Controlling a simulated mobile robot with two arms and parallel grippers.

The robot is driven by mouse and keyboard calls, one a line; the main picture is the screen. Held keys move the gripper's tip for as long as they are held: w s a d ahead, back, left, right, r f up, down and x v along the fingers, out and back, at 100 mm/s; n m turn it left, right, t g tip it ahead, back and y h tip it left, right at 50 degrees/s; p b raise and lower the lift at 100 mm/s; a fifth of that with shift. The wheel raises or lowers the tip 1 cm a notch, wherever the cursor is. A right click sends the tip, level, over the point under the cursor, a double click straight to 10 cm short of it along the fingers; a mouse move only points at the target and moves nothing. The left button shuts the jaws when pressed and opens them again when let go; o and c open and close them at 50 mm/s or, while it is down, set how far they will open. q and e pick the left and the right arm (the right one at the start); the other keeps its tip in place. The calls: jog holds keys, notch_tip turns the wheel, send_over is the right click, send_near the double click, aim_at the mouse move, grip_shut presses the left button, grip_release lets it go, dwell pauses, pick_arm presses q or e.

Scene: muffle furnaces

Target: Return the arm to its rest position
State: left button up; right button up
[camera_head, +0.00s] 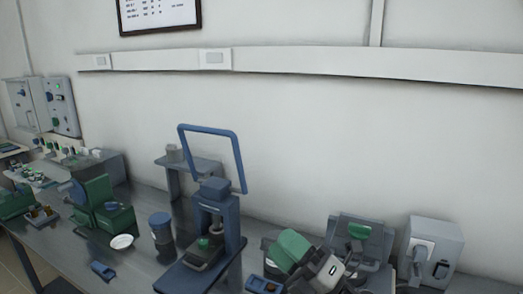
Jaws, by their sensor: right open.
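My right gripper (322,268) seems to be the tilted grey and dark part low in the picture, right of centre, over the front of the bench. It is open, and I make out nothing held in it. Its fingertips are hard to tell from the green and grey things around it. My left gripper is not in view.
A dark bench (60,245) runs along the wall. A blue-framed press (215,225) stands mid-bench, with a blue-lidded jar (161,230) and white dish (121,241) to its left. A grey box (432,250) stands right. Green devices (100,205) stand left.

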jog(key=s+d+f+m+t+h, duration=0.1)
jog(key=s+d+f+m+h, duration=0.1)
jog(key=d+f+m+h, duration=0.7)
jog(key=s+d+f+m+t+h, duration=0.15)
jog(key=d+f+m+h, duration=0.25)
jog(key=f+m+h, duration=0.85)
jog(key=s+d+f+m+g+y, duration=0.1)
jog(key=s+f+m+g, duration=0.25)
jog(key=s, duration=0.35)
jog(key=s+d+f+m+g+y, duration=0.1)
jog(key=s+f+m+g, duration=0.1)
jog(key=s+g, duration=0.4)
jog(key=s+d+f+m+g, duration=0.2)
jog(key=s+f+g, duration=0.1)
jog(key=s, duration=0.6)
notch_tip(320, 180, down, 27)
jog(key=g, duration=0.1)
jog(key=s+d+f+g, duration=0.1)
jog(key=s+d+f, duration=0.1)
jog(key=s+f, duration=1.2)
jog(key=shift+s+d+f+g, duration=0.15)
jog(key=shift+s+f+g, duration=0.2)
jog(key=shift+s, duration=0.7)
